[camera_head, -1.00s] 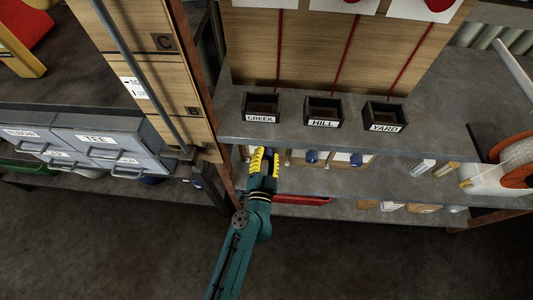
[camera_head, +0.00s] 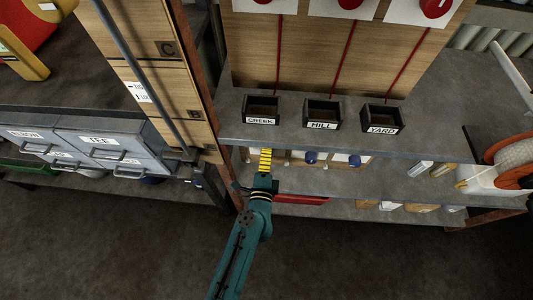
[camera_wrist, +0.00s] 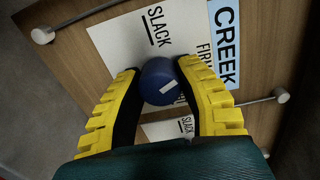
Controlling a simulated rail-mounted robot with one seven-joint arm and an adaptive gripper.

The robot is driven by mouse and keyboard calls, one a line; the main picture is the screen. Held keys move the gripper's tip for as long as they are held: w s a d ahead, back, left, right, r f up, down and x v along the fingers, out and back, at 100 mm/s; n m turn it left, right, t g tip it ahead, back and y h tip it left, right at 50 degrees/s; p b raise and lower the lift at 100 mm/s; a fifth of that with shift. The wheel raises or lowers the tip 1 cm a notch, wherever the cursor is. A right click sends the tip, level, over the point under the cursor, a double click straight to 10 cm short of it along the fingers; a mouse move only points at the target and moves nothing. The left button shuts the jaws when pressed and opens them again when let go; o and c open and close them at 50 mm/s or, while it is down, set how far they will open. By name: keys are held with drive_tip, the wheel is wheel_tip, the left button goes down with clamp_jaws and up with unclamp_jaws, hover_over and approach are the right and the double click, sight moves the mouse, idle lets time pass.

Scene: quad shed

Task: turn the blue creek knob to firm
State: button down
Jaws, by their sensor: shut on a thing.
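The blue creek knob (camera_wrist: 160,82) is round with a white pointer mark, on a wooden panel with a light blue CREEK label (camera_wrist: 226,42). In the wrist view the white mark slants, with its upper end toward the FIRM lettering on the right. SLACK is printed to the upper left, and part of FIRM is hidden by a finger. My gripper (camera_wrist: 163,95) has its yellow-and-black fingers on either side of the knob and is shut on it. In the head view my gripper (camera_head: 265,160) is under the shelf edge, where the knob is hidden.
Two other blue knobs (camera_head: 311,157) (camera_head: 354,160) sit to the right under the shelf. Above are bins labelled CREEK (camera_head: 261,109), HILL (camera_head: 322,114) and YARD (camera_head: 382,118). Metal pegs (camera_wrist: 281,96) (camera_wrist: 43,35) stick out from the panel.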

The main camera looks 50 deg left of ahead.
drive_tip(key=m, duration=0.4)
drive_tip(key=shift+m+p, duration=0.3)
drive_tip(key=shift+p, duration=0.05)
idle(0.4)
drive_tip(key=c, duration=0.6)
unclamp_jaws()
drive_tip(key=shift+a, duration=0.1)
drive_tip(key=v, duration=1.2)
